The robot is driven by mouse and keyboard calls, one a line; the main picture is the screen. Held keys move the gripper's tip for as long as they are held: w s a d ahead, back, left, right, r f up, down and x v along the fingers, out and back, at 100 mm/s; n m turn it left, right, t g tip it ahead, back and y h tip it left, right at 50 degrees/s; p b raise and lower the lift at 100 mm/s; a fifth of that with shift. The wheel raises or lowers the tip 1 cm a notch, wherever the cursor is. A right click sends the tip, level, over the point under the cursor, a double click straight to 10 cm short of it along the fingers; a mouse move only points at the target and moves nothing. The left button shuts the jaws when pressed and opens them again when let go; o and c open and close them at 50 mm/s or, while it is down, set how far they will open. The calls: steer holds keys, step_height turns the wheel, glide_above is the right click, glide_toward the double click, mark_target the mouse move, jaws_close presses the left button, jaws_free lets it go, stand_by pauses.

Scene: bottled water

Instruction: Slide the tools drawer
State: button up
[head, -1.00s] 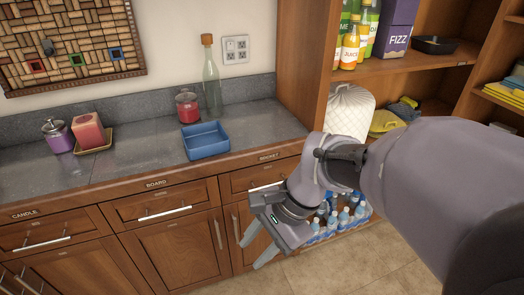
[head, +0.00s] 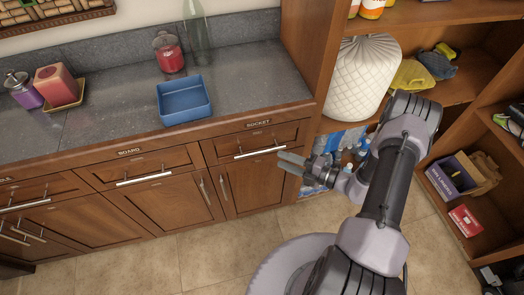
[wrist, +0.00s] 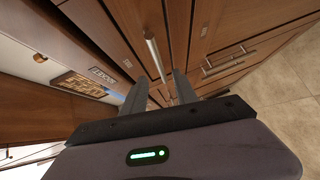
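The drawer labelled SOCKET (head: 225,148) is shut, at the right end of the counter front. No label reading tools is legible. Its metal bar handle (head: 262,152) shows in the head view. My gripper (head: 284,161) is open and empty, close to the right end of that handle. In the wrist view a bar handle (wrist: 153,52) runs down toward the gap between my two spread fingertips (wrist: 160,80). I cannot tell whether the fingers touch it. The drawer labelled BOARD (head: 135,167) is shut to its left.
On the counter (head: 120,105) stand a blue tray (head: 184,100), a red jar (head: 168,54), a glass bottle (head: 197,30) and candles. Water bottles (head: 345,138) stand behind my gripper. A wooden shelf unit (head: 465,75) is at right. The floor (head: 190,262) is clear at front left.

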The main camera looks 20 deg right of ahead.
mark_target(261, 151)
steer(key=b+x, duration=0.2)
steer(key=x, duration=0.7)
steer(key=shift+w+a, duration=0.15)
steer(key=shift+a, duration=0.05)
jaws_close()
stand_by(0.9)
